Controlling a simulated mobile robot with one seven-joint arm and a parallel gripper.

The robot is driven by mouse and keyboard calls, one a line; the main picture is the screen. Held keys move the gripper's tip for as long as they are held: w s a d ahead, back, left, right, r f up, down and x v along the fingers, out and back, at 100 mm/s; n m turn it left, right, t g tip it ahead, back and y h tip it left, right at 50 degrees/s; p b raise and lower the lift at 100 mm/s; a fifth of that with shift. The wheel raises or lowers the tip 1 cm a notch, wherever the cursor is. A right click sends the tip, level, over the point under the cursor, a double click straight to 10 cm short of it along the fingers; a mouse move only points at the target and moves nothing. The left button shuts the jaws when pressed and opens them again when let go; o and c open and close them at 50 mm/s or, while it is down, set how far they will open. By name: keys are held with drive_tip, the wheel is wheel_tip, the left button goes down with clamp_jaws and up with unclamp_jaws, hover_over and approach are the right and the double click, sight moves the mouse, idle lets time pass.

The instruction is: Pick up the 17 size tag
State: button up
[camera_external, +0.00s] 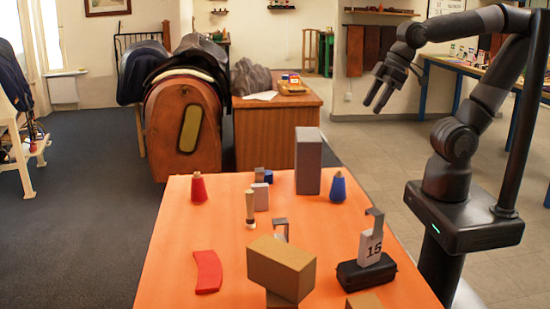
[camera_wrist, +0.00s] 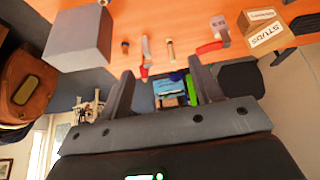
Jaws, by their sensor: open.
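No tag with a readable 17 shows in either view. A grey hooked tag (camera_external: 370,248) reading 15 stands upright in a black base (camera_external: 366,275) at the table's right front. Another grey hooked piece (camera_external: 281,225) is mostly hidden behind a cardboard box (camera_external: 281,268); its face cannot be read. A small grey piece (camera_external: 261,196) stands farther back, its marking not visible. In the wrist view a pale tag (camera_wrist: 218,24) has a mark too small to read. My gripper (camera_external: 375,102) is raised beyond the table's right side, open and empty; its spread fingers also show in the wrist view (camera_wrist: 163,82).
A box marked STUDS (camera_wrist: 270,35) shows in the wrist view. The table's left side is fairly clear.

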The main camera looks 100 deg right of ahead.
drive_tip(key=w+d+f, duration=0.2)
drive_tip(key=w, duration=0.6)
drive_tip(key=w+d+f, duration=0.2)
drive_tip(key=w, duration=0.5)
drive_tip(key=g, duration=0.1)
approach(260, 170)
drive_tip(key=x, duration=1)
drive_tip(key=shift+d+f, duration=0.1)
drive_tip(key=shift+f, duration=0.1)
clamp_jaws()
